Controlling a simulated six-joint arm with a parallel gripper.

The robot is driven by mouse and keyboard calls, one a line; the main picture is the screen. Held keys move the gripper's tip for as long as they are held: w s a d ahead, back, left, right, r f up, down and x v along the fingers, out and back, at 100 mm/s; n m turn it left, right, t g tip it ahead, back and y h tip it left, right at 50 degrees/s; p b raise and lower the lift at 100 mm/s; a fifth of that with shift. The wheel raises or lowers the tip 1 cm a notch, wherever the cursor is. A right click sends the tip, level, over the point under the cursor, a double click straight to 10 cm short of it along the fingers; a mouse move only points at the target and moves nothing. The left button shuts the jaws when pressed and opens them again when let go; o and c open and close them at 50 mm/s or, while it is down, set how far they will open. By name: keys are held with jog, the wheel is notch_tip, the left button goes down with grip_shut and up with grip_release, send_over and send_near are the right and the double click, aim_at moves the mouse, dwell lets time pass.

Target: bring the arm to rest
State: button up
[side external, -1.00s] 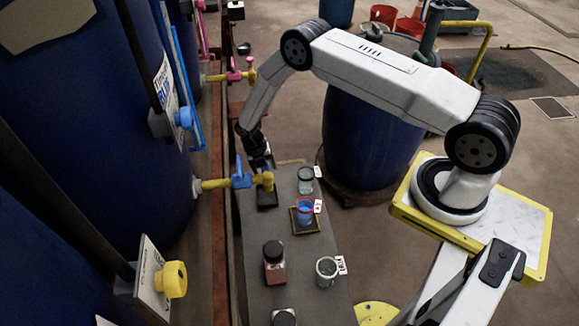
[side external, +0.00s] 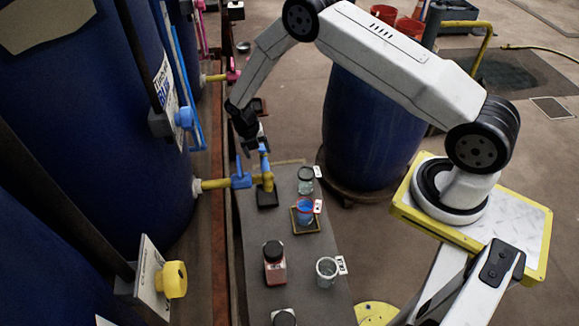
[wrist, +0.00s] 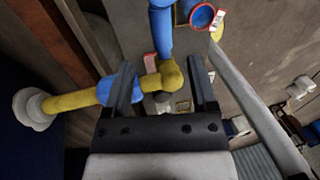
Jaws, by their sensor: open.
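My gripper (side external: 250,143) hangs above the bench's far end, just above and beside the yellow tap (side external: 266,180) with its blue upright piece (side external: 264,158). In the wrist view my gripper (wrist: 162,75) has its two fingers spread apart with nothing held between them. The yellow elbow of the tap (wrist: 172,76) shows between and below the fingers there; the exact gap is hard to judge. My arm is bent, reaching out to the left from its base.
On the grey bench (side external: 263,222) stand a clear jar (side external: 306,184), a blue-filled beaker (side external: 305,212) on a small tray, a dark-lidded red jar (side external: 274,265) and an empty glass beaker (side external: 326,270). Large blue vats (side external: 90,110) line the left.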

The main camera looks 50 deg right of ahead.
dwell(0.3)
jog(key=s+a+r+m+t+y, duration=0.1)
jog(key=s+r+m, duration=0.2)
jog(key=r+m, duration=0.45)
jog(key=s+a+r+m+t, duration=0.1)
jog(key=s+a+r+m, duration=0.1)
jog(key=s+r+m, duration=0.35)
jog(key=s+a+r+m+t, duration=0.1)
jog(key=s+r+m+t, duration=0.1)
jog(key=s+r+m, duration=0.8)
jog(key=s+m, duration=0.2)
jog(key=m, duration=0.2)
jog(key=shift+s+y, duration=0.2)
jog(key=shift+y, duration=0.1)
jog(key=shift+a, duration=0.1)
dwell(0.8)
